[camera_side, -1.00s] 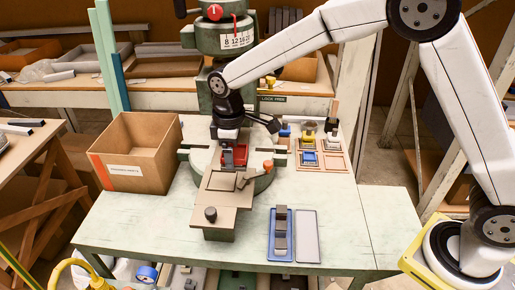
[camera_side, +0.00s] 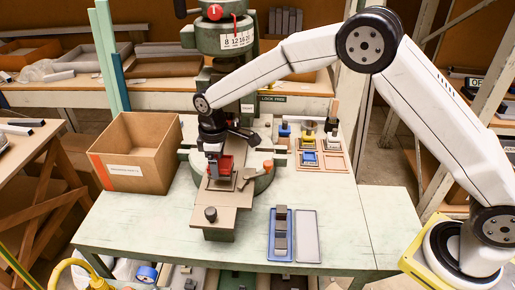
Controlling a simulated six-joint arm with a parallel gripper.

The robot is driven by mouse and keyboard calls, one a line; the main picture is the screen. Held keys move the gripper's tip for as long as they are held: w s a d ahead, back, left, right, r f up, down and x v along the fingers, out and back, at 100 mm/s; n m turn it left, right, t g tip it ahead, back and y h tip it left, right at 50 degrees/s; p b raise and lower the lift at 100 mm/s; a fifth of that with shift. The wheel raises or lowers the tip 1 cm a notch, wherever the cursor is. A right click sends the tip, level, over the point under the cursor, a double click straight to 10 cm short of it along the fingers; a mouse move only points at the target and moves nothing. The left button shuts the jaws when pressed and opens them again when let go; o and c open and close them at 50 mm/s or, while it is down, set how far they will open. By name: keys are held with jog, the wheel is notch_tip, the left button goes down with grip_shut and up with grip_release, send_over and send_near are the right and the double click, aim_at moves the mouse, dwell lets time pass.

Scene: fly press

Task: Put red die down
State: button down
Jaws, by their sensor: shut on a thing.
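The red die (camera_side: 222,166) is a small red block in the camera_side view, near the back end of the brown slide plate of the fly press. My gripper (camera_side: 215,158) points down over it and is shut on it. The brown slide plate (camera_side: 222,199) runs forward from the press's round green base (camera_side: 262,180) and has a dark knob (camera_side: 210,214) at its front. I cannot tell whether the die's underside touches the plate.
A cardboard box (camera_side: 136,170) stands to the left on the pale green bench (camera_side: 335,215). A wooden tray (camera_side: 335,157) with several coloured dies is at the right. A blue tray (camera_side: 271,240) with dark blocks and a grey tray (camera_side: 307,236) lie in front. The press head (camera_side: 225,32) rises behind.

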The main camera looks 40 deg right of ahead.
jog(key=shift+w+f, duration=0.15)
jog(key=shift+f, duration=1.45)
jog(key=shift+f, duration=0.1)
grip_release()
jog(key=shift+f, duration=0.1)
notch_tip(320, 180, up, 12)
jog(key=shift+r, duration=0.15)
